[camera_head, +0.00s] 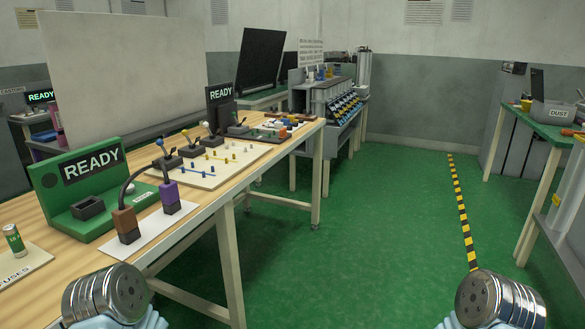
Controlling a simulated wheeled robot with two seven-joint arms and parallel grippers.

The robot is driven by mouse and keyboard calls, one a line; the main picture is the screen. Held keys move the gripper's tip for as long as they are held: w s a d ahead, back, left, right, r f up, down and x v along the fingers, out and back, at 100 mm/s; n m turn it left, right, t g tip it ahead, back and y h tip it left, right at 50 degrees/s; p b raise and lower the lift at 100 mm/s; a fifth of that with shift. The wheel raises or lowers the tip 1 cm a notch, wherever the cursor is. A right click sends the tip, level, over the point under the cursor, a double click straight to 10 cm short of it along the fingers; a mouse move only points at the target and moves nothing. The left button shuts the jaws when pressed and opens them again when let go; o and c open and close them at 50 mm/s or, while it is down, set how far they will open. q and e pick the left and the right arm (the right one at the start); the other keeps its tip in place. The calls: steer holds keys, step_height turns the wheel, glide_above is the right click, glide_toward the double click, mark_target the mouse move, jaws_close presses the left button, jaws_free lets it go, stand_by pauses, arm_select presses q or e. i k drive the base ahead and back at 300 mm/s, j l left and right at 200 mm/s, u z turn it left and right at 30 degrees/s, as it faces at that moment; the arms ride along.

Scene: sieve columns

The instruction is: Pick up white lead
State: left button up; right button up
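A small lead-like piece with a whitish tip (204,124) stands on a dark block on the wooden bench, behind the pegboard; it is too small to be sure that it is the white lead. Similar pieces with a yellow tip (185,132) and a blue tip (160,143) stand to its left. Closer, a brown plug (125,221) and a purple plug (169,193) stand on a white sheet, with dark cables rising from them. My two arms show only as metal joints at the bottom edge, apart from the bench objects. No gripper fingers show.
The wooden bench (200,213) runs along the left. A green READY stand (90,215) and a pegboard (208,172) with coloured pegs sit on it. A fuses board (20,262) is at front left. The green floor (370,240) is clear; another bench (545,128) stands right.

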mark_target(277, 126)
steer(key=i+l+u, duration=0.6)
steer(key=i+l, duration=0.35)
steer(key=i+l+u, duration=0.3)
steer(key=l, duration=0.3)
steer(key=i+l+u, duration=0.3)
steer(key=l, duration=0.4)
steer(key=i+l+u, duration=0.3)
steer(key=l, duration=0.45)
steer(key=i+l+u, duration=0.3)
steer(key=l, duration=0.5)
steer(key=l+u, duration=0.3)
steer(key=l, duration=0.5)
steer(key=l+u, duration=0.3)
steer(key=l, duration=0.55)
steer(key=k, duration=0.05)
